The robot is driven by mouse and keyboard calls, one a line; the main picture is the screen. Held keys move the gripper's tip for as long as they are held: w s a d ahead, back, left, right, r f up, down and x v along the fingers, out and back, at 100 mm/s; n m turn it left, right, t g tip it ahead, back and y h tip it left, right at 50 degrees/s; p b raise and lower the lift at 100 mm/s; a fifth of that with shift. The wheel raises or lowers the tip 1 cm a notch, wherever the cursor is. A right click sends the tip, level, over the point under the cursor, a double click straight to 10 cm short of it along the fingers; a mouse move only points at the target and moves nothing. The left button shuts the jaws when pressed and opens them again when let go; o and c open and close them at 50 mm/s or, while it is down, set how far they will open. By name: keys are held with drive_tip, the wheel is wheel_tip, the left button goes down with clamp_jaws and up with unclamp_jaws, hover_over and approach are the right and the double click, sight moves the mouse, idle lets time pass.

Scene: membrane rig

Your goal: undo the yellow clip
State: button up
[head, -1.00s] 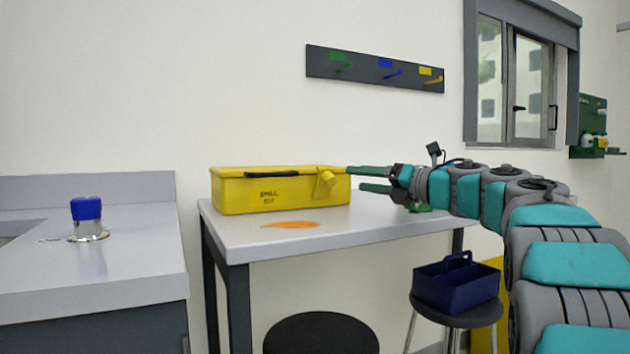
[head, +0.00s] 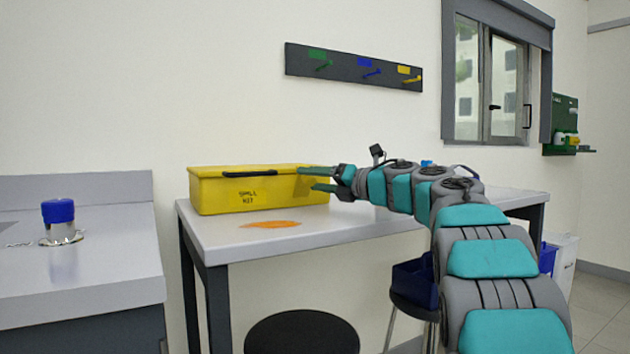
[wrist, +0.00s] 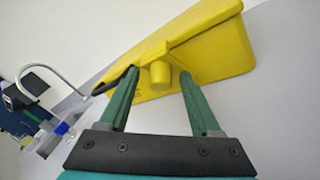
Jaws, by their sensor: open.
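The yellow spill kit box (head: 222,192) stands on the grey table, with a dark handle along its front top edge. In the wrist view its yellow clip (wrist: 160,76) is a stubby projection on the box's wall, under the lid edge. My gripper (head: 308,178) is at the right end of the box in the head view. In the wrist view my gripper (wrist: 159,73) is open, with one green finger on each side of the clip. I cannot tell whether either finger touches it. In the head view the fingers and glare-free yellow wall make the clip hard to pick out.
An orange patch (head: 272,224) lies on the table (head: 215,238) in front of the box. A dark stool (head: 302,335) stands before the table, and a blue caddy (head: 412,282) sits on another stool, partly behind my arm. A blue-capped jar (head: 60,222) stands on the left counter.

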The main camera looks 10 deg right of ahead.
clamp_jaws()
idle(0.3)
idle(1.0)
